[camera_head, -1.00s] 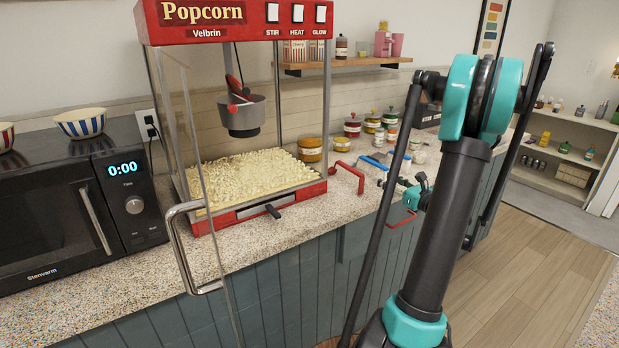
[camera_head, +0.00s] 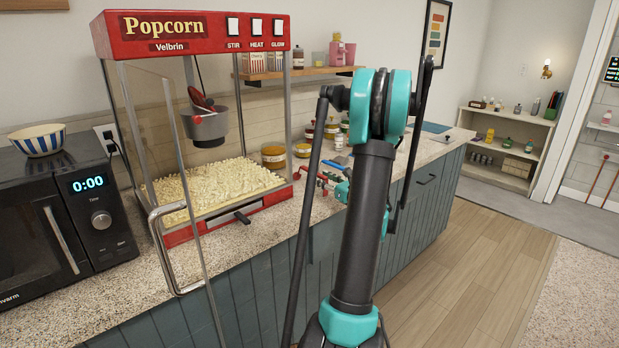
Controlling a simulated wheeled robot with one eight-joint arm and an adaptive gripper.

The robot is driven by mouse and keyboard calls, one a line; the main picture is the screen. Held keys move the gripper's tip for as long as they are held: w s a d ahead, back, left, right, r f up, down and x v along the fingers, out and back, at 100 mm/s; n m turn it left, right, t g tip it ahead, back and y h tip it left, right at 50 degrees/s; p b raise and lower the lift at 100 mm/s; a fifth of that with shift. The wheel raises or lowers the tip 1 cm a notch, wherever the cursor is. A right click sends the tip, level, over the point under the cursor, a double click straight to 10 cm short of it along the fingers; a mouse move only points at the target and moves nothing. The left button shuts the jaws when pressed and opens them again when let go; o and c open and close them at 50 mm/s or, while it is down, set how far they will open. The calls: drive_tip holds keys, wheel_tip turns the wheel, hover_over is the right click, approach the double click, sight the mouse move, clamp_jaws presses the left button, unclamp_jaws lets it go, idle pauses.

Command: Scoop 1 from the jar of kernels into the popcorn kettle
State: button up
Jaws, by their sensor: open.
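The popcorn kettle (camera_head: 208,128) is a grey metal pot hanging inside the red popcorn machine (camera_head: 190,35), over a bed of popcorn. The machine's clear door (camera_head: 160,160) stands open. An amber jar (camera_head: 273,157) and a smaller jar (camera_head: 303,150) stand on the counter right of the machine; I cannot tell which holds the kernels. My gripper (camera_head: 326,181) is small in view, low over the counter right of the machine, open, and partly hidden by my arm. A red handle-like piece shows close beside it; I cannot tell whether they touch.
A microwave (camera_head: 55,215) with a striped bowl (camera_head: 39,140) stands left of the machine. The open door's handle juts over the counter's front edge. More jars stand behind my arm, and a wall shelf (camera_head: 300,74) hangs above. Wooden floor (camera_head: 470,260) is free at right.

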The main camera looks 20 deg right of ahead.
sight(311, 170)
drive_tip(key=shift+x, duration=3.45)
drive_tip(key=shift+d+f, duration=0.15)
clamp_jaws()
